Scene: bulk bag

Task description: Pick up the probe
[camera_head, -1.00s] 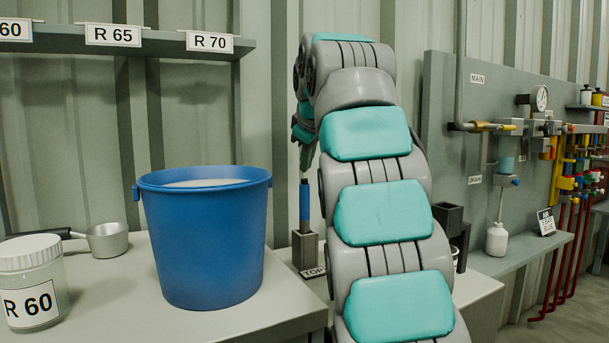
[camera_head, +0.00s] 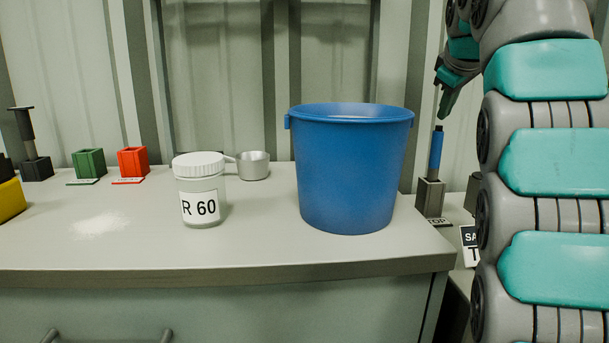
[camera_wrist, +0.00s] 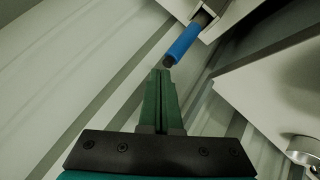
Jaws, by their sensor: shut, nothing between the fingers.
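A blue-sleeved rod with a dark tip, which looks like the probe (camera_head: 436,152), stands upright in a grey square holder (camera_head: 429,198) labelled TOP. The holder is right of the blue bucket in the head view. My gripper (camera_head: 446,106) is shut and empty, pointing down just above the rod's top and slightly right of it in the picture. In the wrist view the green fingers (camera_wrist: 163,76) are together, and the rod (camera_wrist: 182,43) lies just beyond their tips, with a small gap seeming to separate them.
A blue bucket (camera_head: 350,180), a white jar labelled R 60 (camera_head: 200,195) and a metal scoop (camera_head: 253,166) stand on the bench. Green (camera_head: 89,163) and red (camera_head: 132,162) holders and a dark stand (camera_head: 36,165) are at the left. White powder lies on the bench.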

